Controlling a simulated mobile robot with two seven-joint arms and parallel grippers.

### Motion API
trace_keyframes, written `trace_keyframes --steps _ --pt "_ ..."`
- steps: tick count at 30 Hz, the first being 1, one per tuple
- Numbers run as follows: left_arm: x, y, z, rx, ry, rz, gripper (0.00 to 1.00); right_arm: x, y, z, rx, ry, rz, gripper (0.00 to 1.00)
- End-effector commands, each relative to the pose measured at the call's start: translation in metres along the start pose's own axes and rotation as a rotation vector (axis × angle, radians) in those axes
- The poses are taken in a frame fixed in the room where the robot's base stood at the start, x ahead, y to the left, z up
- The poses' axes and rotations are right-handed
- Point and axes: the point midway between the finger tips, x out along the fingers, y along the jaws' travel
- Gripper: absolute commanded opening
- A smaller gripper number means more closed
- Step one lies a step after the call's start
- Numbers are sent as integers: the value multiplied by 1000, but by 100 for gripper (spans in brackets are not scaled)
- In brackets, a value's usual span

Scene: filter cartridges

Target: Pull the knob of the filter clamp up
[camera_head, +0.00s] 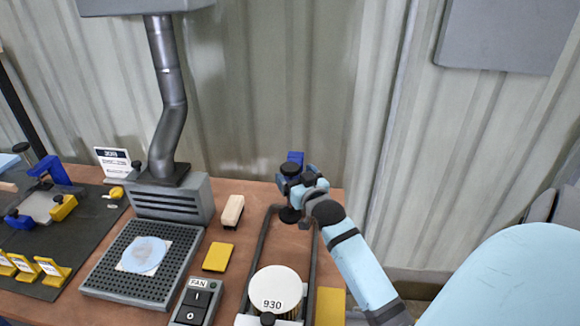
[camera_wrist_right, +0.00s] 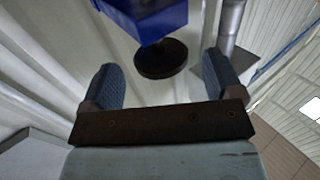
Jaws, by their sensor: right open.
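The filter clamp's dark frame (camera_head: 258,245) stands on the brown bench, with two rails running toward its far end. A blue block (camera_head: 296,157) and a round black knob (camera_head: 290,169) are at that far end. My right gripper (camera_head: 303,187) is there, open, and partly covers the block. In the right wrist view, the blue block (camera_wrist_right: 150,15) and black knob (camera_wrist_right: 160,58) lie ahead, between the two spread blue fingers of the right gripper (camera_wrist_right: 162,72). I cannot tell whether a finger touches the knob. A white filter cartridge (camera_head: 274,284) marked 930 sits between the rails. My left gripper is not in view.
A grey fan box (camera_head: 172,200) with a duct and a perforated tray (camera_head: 140,289) are to the left. A FAN switch (camera_head: 194,302), yellow block (camera_head: 217,257) and cream-topped brush (camera_head: 232,211) lie between. A corrugated wall (camera_head: 270,90) stands close behind the clamp.

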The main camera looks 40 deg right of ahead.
Motion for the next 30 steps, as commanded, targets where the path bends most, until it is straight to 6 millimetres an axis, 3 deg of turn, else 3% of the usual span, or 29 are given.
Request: trace_keyframes --steps 7,18,20,27,30 --pt "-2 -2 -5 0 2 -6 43 31 0 -1 0 1 0 86" --pt "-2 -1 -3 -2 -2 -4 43 36 0 0 -1 0 0 86" --pt "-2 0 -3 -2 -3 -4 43 36 0 0 -1 0 0 74" --pt "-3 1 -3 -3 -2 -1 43 36 0 0 0 0 0 19" --pt "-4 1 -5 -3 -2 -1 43 36 0 -2 0 0 0 18"
